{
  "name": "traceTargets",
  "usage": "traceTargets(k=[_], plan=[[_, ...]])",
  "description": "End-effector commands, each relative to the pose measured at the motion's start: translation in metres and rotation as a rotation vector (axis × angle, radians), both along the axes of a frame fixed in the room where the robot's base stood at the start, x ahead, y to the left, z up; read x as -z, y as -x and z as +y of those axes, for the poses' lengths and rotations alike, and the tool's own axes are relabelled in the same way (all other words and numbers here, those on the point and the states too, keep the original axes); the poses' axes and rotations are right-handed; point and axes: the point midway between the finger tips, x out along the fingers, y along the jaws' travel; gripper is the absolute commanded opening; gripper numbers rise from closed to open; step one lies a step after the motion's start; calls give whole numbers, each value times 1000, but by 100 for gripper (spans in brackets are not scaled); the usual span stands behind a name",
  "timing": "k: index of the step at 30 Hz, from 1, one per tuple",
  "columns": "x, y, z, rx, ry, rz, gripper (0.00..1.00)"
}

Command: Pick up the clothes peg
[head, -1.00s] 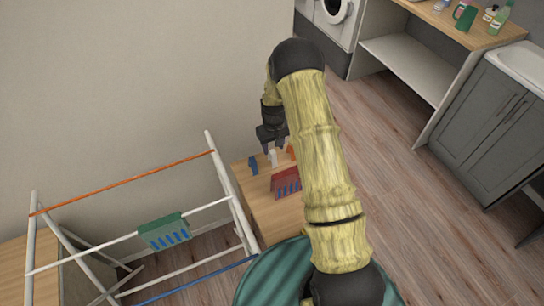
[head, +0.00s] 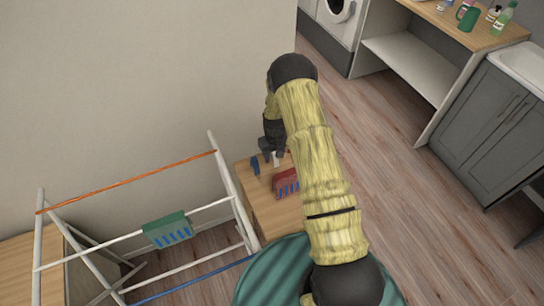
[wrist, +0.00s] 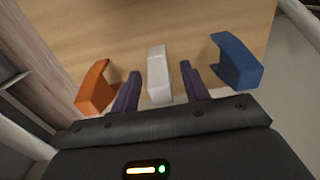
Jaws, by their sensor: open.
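Three clothes-peg-like pieces are on the wooden top. In the wrist view, a white one (wrist: 159,75) lies between my fingers, an orange one (wrist: 96,88) is to the left and a blue one (wrist: 237,62) to the right. My gripper (wrist: 160,92) is open, with one dark purple finger on each side of the white piece; I see no clear contact. In the head view my gripper (head: 272,152) is low over the far part of the top, the blue piece (head: 255,165) is to its left, and the white piece is mostly hidden by it. The orange one is hidden behind my arm.
The wall is close behind. Open floor (head: 400,210) lies to the right.

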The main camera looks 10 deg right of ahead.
Motion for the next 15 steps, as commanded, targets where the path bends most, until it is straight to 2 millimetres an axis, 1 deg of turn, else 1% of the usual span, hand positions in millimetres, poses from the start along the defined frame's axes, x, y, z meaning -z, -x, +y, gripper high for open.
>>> traceTargets(k=[6, 7, 13, 14, 15], plan=[[0, 0, 3, -4, 0, 0, 45], [0, 0, 3, -5, 0, 0, 44], [0, 0, 6, -10, 0, 0, 4], [0, 0, 6, -10, 0, 0, 0], [0, 0, 6, -11, 0, 0, 0]])
